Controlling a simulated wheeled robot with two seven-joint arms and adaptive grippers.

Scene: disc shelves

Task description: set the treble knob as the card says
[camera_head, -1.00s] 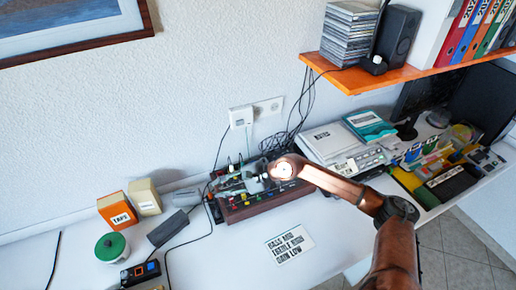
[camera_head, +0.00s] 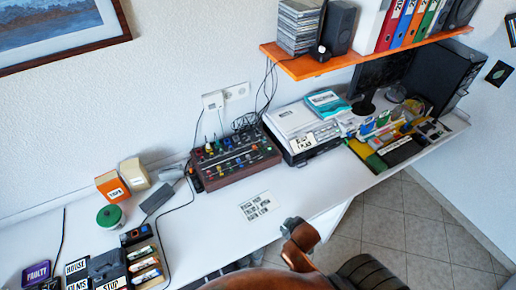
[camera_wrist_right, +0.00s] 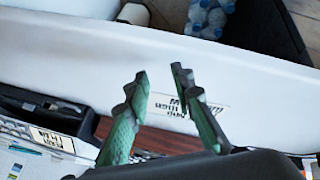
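The card (camera_head: 258,206) lies flat on the white desk in front of the mixer; its lines appear to read bass mid, treble high, gain low. The dark mixer (camera_head: 235,160) with reddish-brown sides carries rows of coloured knobs; which is treble is too small to read. My right gripper (camera_wrist_right: 159,72) is open and empty in the right wrist view, apart from the knobs. That view shows the card (camera_wrist_right: 222,112) upside down, partly behind one finger, and part of the mixer's brown side (camera_wrist_right: 150,140). In the head view only my right arm shows, at the bottom. My left gripper is out of view.
A printer-like device (camera_head: 300,131) stands right of the mixer, with a pen tray beyond. An orange box (camera_head: 112,187), a green-lidded jar (camera_head: 110,217) and a cabled dark box stand left. The orange shelf (camera_head: 350,60) overhangs the right side. Desk around the card is clear.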

